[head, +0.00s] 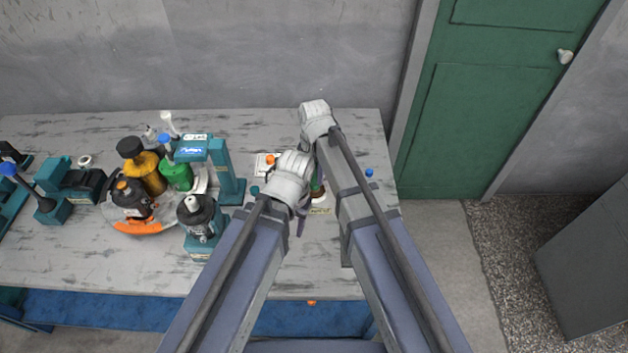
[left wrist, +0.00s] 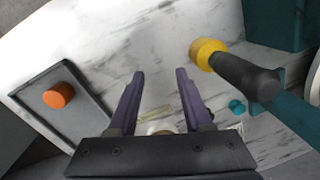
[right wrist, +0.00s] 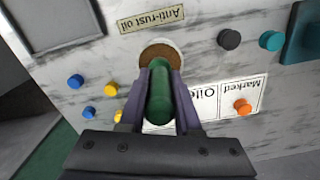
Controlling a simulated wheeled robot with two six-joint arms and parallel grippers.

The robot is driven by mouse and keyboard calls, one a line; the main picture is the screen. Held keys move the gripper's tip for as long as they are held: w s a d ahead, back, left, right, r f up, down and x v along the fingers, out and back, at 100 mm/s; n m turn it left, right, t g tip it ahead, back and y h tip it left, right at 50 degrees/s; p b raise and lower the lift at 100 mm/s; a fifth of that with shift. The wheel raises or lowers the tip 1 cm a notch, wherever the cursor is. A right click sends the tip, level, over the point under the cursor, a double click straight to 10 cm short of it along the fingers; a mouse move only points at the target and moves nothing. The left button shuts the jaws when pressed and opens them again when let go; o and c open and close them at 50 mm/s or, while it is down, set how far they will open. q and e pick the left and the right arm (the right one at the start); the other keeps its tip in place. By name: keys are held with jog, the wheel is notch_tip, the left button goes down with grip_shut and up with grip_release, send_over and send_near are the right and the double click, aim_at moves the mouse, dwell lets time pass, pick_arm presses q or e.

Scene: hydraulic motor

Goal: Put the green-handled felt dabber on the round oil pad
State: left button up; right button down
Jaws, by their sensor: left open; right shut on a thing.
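The green-handled felt dabber (right wrist: 158,98) is gripped between the fingers of my right gripper (right wrist: 160,78), which is shut on its green handle. In the right wrist view the round oil pad (right wrist: 158,50), brown with a pale rim, lies just beyond the dabber. The dabber overlaps the pad's near edge in that view. Its felt end is hidden, so I cannot tell whether it touches the pad. In the head view a bit of green handle (head: 317,185) shows between my two arms. My left gripper (left wrist: 160,76) is open and empty above the table.
An anti-rust oil label (right wrist: 151,18) lies beside the pad, and a marked card (right wrist: 235,98) with an orange cap is on its other side. Several coloured caps lie around. A black-and-yellow tool (left wrist: 240,72) and a grey tray (left wrist: 60,90) flank my left gripper. Bottles (head: 148,170) crowd the table's left.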

pick_arm(q)
jog(key=shift+r, duration=0.1)
pick_arm(e)
jog(key=shift+r, duration=0.1)
pick_arm(q)
jog(key=shift+f, duration=0.25)
pick_arm(e)
jog(key=shift+f, duration=0.25)
pick_arm(q)
jog(key=shift+r, duration=0.1)
pick_arm(e)
jog(key=c, duration=0.6)
grip_release()
jog(key=shift+r, duration=0.1)
jog(key=shift+r, duration=0.1)
pick_arm(q)
notch_tip(320, 180, up, 12)
jog(key=p, duration=1.2)
jog(key=shift+r, duration=0.15)
pick_arm(e)
notch_tip(320, 180, up, 12)
jog(key=shift+r, duration=0.1)
